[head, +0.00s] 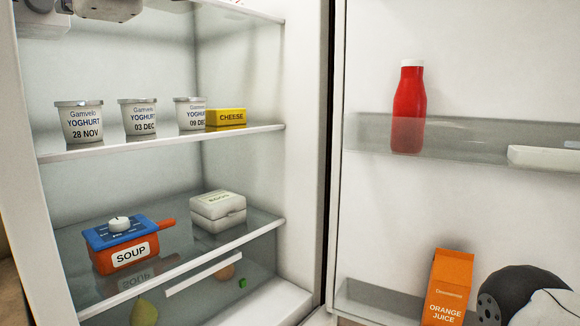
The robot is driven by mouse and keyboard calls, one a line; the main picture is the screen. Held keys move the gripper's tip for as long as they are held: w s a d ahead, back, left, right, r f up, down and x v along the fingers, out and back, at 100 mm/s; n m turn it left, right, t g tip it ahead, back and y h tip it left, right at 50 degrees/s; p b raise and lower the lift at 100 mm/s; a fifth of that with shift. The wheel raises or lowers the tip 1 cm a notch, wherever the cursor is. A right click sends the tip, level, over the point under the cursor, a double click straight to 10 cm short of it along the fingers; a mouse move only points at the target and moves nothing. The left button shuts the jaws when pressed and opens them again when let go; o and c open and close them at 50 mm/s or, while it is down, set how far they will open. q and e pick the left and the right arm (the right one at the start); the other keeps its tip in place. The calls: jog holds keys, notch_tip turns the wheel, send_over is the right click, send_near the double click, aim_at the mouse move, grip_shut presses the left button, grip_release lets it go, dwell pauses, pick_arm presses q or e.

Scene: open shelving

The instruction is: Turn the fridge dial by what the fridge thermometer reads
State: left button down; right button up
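A blue square plate with a white round knob (119,224) and small light marks lies on top of the orange soup pot (125,255) on the lower glass shelf, at the left. The knob looks like a dial, but its marks are too small to read. I cannot make out a thermometer or any reading. Neither gripper's fingers show. A dark grey and white rounded part (510,292) at the bottom right looks like part of my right arm, in front of the open door.
Yoghurt tubs (140,117) and a yellow cheese box (226,117) stand on the middle shelf (160,140). A white egg box (218,210) is right of the pot. The open door holds a red bottle (409,105) and orange juice (449,285).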

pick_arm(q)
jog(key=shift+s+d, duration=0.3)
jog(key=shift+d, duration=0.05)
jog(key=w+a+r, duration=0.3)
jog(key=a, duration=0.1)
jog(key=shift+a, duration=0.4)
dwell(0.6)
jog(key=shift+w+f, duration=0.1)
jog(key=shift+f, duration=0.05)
